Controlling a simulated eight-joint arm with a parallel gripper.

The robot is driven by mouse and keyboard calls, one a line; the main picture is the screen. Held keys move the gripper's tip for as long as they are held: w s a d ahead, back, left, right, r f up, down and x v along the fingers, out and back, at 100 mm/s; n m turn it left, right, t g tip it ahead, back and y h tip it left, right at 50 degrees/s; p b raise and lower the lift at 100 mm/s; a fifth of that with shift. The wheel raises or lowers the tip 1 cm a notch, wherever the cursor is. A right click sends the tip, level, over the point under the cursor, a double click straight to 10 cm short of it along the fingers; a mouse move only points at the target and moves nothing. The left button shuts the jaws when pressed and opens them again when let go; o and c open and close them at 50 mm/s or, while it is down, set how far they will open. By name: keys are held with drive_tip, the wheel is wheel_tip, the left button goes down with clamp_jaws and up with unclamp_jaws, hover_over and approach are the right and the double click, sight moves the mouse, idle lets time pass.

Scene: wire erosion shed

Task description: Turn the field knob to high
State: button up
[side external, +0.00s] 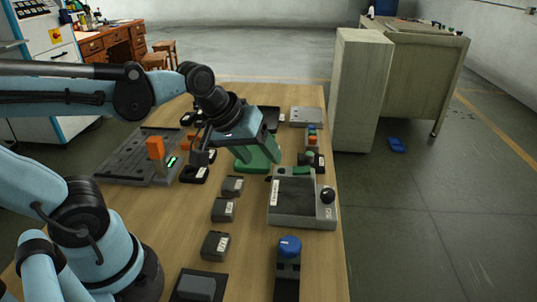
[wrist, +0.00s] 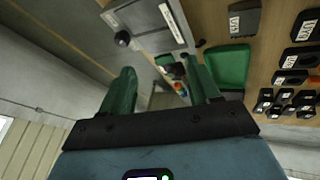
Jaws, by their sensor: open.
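My gripper (side external: 258,154) has green fingers and hangs over the middle of the bench, beside the far left corner of a grey box. In the wrist view my gripper (wrist: 164,80) has its two fingers wide apart with nothing between them. The grey box (side external: 290,219) has a dark recessed top and a white label. A round black knob (side external: 328,195) sits at its right side; it also shows in the wrist view (wrist: 123,38), beyond the left finger and apart from it. I cannot read which knob is the field knob or its setting.
A green tray (wrist: 228,66) lies beside the right finger. Several labelled dark blocks (side external: 215,245) line the bench left of the grey box. A blue-topped device (side external: 290,247) stands near the front. A slotted grey fixture (side external: 130,163) lies left. A tall cabinet (side external: 358,95) stands beyond the bench's right edge.

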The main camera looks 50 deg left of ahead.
drive_tip(key=m, duration=0.2)
drive_tip(key=s+f+m, duration=0.1)
drive_tip(key=m, duration=0.1)
drive_tip(key=s+a+m+t, duration=0.1)
drive_tip(key=m, duration=0.1)
drive_tip(key=shift+s+f+y, duration=0.2)
drive_tip(key=shift+y, duration=0.2)
drive_tip(key=r+n+g+h, duration=0.1)
drive_tip(key=n+g+h, duration=0.35)
drive_tip(key=n, duration=1.95)
hover_over(327, 191)
drive_tip(key=s+a, duration=0.3)
drive_tip(key=a, duration=0.1)
drive_tip(key=shift+g+y, duration=0.25)
drive_tip(key=shift+y, duration=0.1)
drive_tip(key=x, duration=1.1)
drive_tip(key=shift+w, duration=0.25)
drive_tip(key=c, duration=1)
drive_tip(key=shift+w+m+g+h, duration=0.15)
drive_tip(key=shift+m+g, duration=0.25)
drive_tip(key=shift+m, duration=0.8)
drive_tip(key=shift+m+g+h, duration=0.25)
drive_tip(key=shift+m+g, duration=0.15)
drive_tip(key=shift+m, duration=0.8)
drive_tip(key=shift+c, duration=0.2)
